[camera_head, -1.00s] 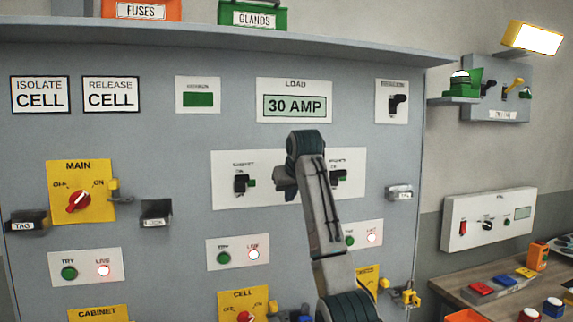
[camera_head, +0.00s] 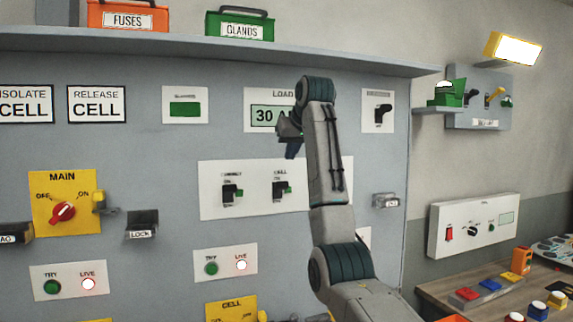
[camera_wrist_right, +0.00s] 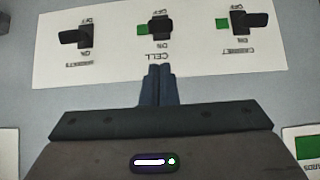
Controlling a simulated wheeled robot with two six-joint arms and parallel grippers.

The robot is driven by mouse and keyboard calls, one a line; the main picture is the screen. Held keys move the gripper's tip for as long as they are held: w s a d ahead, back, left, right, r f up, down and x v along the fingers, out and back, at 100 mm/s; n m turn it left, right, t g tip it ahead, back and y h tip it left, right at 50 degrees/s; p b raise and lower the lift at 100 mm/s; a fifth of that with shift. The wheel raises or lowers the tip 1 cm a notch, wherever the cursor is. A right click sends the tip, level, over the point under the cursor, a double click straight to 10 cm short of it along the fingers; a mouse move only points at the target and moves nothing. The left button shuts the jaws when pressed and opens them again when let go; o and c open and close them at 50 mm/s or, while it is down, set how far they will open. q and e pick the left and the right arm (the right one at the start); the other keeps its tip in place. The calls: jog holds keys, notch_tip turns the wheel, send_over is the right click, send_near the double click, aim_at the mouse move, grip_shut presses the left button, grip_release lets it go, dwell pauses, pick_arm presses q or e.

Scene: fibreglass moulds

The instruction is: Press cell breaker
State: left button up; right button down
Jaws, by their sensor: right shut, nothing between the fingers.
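The cell breaker (camera_head: 279,190) is a black switch with a green mark beside it, in the middle of a white plate (camera_head: 212,207). It also shows in the right wrist view (camera_wrist_right: 160,28), upside down, with the CELL label between it and my fingers. My right gripper (camera_head: 292,150) is shut and empty, above the cell breaker in the head view, below the 30 AMP display. Its fingertips (camera_wrist_right: 158,72) look apart from the switch. The cabinet breaker (camera_head: 230,193) is to the left, also with a green mark. The third breaker (camera_wrist_right: 75,38) shows no green; my arm hides it in the head view.
A yellow MAIN switch (camera_head: 62,210) with a red knob is at left. A TRY/LIVE plate (camera_head: 226,278) below the breakers has its LIVE lamp lit. A shelf (camera_head: 200,47) overhangs the panel. A workbench (camera_head: 440,290) stands at right.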

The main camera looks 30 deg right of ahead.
aim_at(284, 183)
jog(key=p+x, duration=0.3)
jog(key=x, duration=0.5)
jog(key=shift+w+d+f+p, duration=0.1)
jog(key=shift+w+p, duration=0.1)
jog(key=shift+p, duration=0.15)
jog(key=shift+w+f, duration=0.25)
jog(key=shift+f, duration=0.15)
jog(key=shift+f, duration=0.1)
jog(key=shift+f+b, duration=0.2)
jog(key=shift+b, duration=0.35)
jog(key=shift+s+t, duration=0.15)
jog(key=shift+t, duration=0.25)
